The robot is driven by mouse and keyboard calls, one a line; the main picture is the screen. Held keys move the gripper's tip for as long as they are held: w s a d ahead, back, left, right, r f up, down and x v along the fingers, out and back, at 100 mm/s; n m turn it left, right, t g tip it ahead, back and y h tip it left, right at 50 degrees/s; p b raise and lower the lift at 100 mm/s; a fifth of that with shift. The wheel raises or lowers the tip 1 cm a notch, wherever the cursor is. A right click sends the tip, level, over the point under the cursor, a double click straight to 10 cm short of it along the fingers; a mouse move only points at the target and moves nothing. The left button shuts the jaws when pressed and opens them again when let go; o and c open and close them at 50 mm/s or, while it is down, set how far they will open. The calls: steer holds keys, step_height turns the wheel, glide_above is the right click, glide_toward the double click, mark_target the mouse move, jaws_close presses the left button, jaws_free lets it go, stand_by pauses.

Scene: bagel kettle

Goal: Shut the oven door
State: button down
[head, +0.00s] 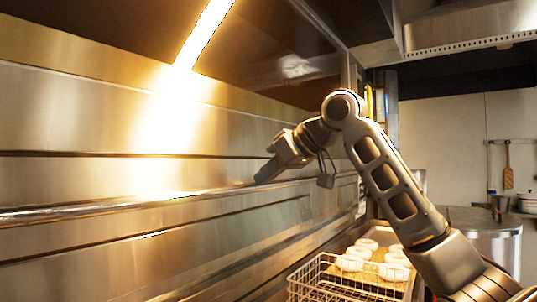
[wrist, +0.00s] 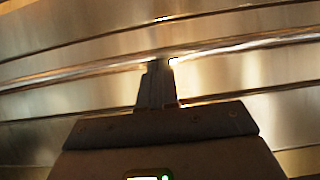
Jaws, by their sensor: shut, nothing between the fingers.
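The oven front fills the left of the head view as brushed steel panels. A long horizontal bar handle (head: 100,208) runs along the oven door (head: 190,240); the handle also crosses the wrist view (wrist: 80,73). A thin dark seam runs along the steel above the bar; I cannot tell if the door is fully shut. My gripper (head: 262,180) is at the bar's far part, fingers together and empty. In the wrist view the fingertips (wrist: 160,64) overlap the bar; whether they touch it is unclear.
A wire basket (head: 325,288) and a board with several pale bagels (head: 350,263) stand below my arm. A round steel vessel (head: 490,245) is at the right. A wooden utensil (head: 507,178) hangs on the back wall. A hood (head: 470,30) hangs overhead.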

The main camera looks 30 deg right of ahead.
steer(key=shift+w+a+f, duration=0.1)
steer(key=shift+f, duration=1.1)
steer(key=shift+f, duration=0.1)
